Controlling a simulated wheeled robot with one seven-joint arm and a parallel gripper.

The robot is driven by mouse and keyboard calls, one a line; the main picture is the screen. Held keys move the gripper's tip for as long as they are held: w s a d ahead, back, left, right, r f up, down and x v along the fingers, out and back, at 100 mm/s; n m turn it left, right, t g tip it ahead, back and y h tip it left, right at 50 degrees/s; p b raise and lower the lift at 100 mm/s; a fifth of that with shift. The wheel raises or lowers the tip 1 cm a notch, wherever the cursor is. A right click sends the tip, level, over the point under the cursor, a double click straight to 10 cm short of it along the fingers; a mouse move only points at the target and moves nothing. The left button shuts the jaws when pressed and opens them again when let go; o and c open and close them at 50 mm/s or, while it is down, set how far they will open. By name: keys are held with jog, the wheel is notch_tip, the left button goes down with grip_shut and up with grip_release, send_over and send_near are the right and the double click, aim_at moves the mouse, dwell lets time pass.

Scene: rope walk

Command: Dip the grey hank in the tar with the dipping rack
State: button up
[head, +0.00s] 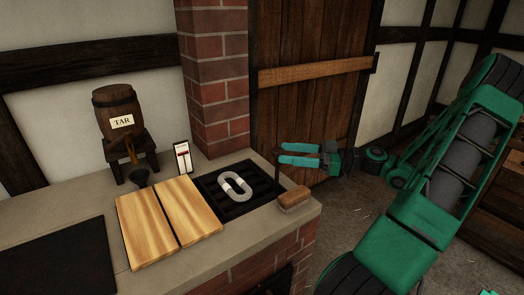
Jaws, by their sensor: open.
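No open tar surface shows. My gripper (281,154) is open and empty, its teal fingers pointing left, right of and above the hank and apart from it.
Two pale wooden boards (151,226) lie side by side left of the rack. A small white gauge (182,157) stands behind the boards. A dark slab (65,260) is at front left. A brick pillar (217,85) rises behind.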

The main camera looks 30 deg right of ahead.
jog(key=x, duration=0.8)
jog(key=shift+d, duration=0.1)
jog(key=shift+c, duration=0.4)
grip_shut()
notch_tip(320, 180, down, 5)
jog(key=shift+d+r, duration=0.1)
jog(key=shift+r, duration=0.1)
jog(key=shift+o, duration=0.4)
grip_release()
jog(key=v, duration=1)
jog(key=shift+s+d, duration=0.2)
jog(key=shift+d, duration=0.05)
